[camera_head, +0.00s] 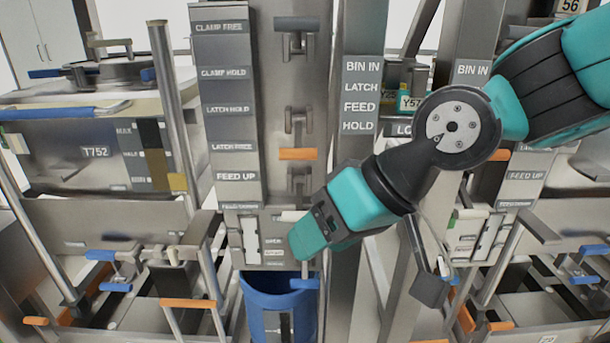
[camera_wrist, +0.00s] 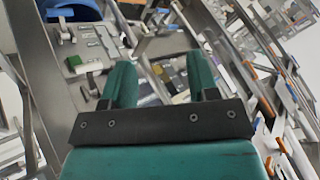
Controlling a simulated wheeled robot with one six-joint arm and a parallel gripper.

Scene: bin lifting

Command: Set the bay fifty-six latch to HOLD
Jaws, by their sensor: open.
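A "56" sign (camera_head: 570,6) is at the top right of the head view. My arm covers most of the panel below it; an orange handle (camera_head: 498,155) and a "FEED UP" label (camera_head: 525,175) show at its edge. The nearer label column (camera_head: 225,90) reads clamp free, clamp hold, latch hold, latch free, feed up. Beside it an orange handle (camera_head: 298,153) sits level with LATCH FREE; its bay number is not visible. My gripper (camera_head: 308,238) is open, low in front of this column, above a blue bin. In the wrist view its fingers (camera_wrist: 162,80) are apart with nothing between them.
The blue bin (camera_head: 278,308) stands below my gripper. A grey post (camera_head: 362,60) with BIN IN, LATCH, FEED, HOLD labels stands right of the nearer column. A T752 unit (camera_head: 95,152) with rails is at left. Frames and orange and blue handles crowd both sides.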

